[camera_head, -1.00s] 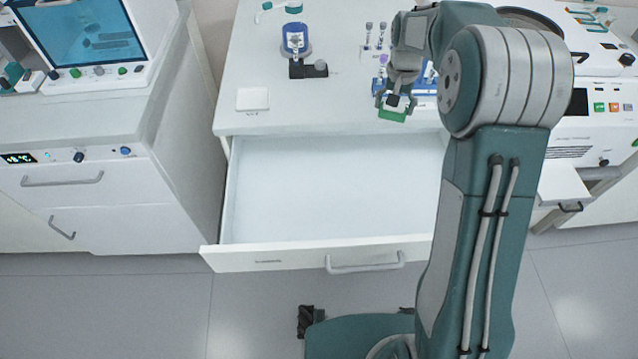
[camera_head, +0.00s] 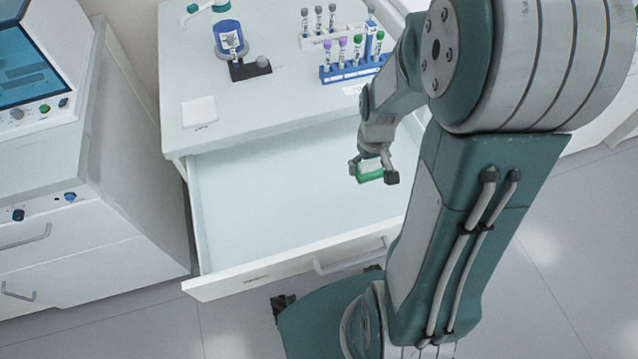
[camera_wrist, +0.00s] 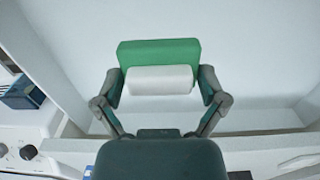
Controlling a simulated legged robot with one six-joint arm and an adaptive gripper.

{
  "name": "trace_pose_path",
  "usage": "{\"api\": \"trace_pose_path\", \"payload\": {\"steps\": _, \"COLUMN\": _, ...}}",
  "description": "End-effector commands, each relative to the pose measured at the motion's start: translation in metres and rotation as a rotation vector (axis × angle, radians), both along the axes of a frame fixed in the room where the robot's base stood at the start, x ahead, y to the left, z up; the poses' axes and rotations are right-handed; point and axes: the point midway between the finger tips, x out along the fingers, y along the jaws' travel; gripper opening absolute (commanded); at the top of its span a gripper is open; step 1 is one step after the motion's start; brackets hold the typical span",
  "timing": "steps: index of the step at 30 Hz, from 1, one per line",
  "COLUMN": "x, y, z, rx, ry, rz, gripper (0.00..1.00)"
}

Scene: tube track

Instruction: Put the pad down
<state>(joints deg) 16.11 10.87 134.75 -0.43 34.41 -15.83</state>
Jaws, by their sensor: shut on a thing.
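The pad (camera_head: 371,177) is a small block with a green layer and a white layer. My gripper (camera_head: 373,170) is shut on it, with one finger at each side, and holds it over the right part of the open drawer (camera_head: 270,185). I cannot tell its exact height above the drawer floor. In the wrist view the pad's green part (camera_wrist: 158,52) lies beyond its white part (camera_wrist: 158,80), between the two fingers (camera_wrist: 159,88). The pale drawer interior fills the background there.
The drawer is bare. On the white counter (camera_head: 270,110) above it are a white square (camera_head: 199,112), a blue-capped device (camera_head: 231,40) and a blue rack of tubes (camera_head: 352,68). A bench with a screen (camera_head: 30,70) stands at left.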

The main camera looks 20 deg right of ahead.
Motion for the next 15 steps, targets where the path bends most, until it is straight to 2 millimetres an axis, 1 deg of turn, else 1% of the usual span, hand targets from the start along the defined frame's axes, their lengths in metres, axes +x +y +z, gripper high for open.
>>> {"api": "trace_pose_path", "payload": {"steps": 1, "x": 0.007, "y": 0.011, "z": -0.006, "rx": 0.001, "ry": 0.003, "rz": 0.008, "gripper": 0.39}}
{"api": "trace_pose_path", "payload": {"steps": 9, "x": 0.038, "y": 0.058, "z": -0.032, "rx": 0.001, "ry": 0.004, "rz": 0.006, "gripper": 0.39}}
{"api": "trace_pose_path", "payload": {"steps": 15, "x": 0.053, "y": 0.080, "z": -0.067, "rx": 0.000, "ry": 0.004, "rz": 0.002, "gripper": 0.39}}
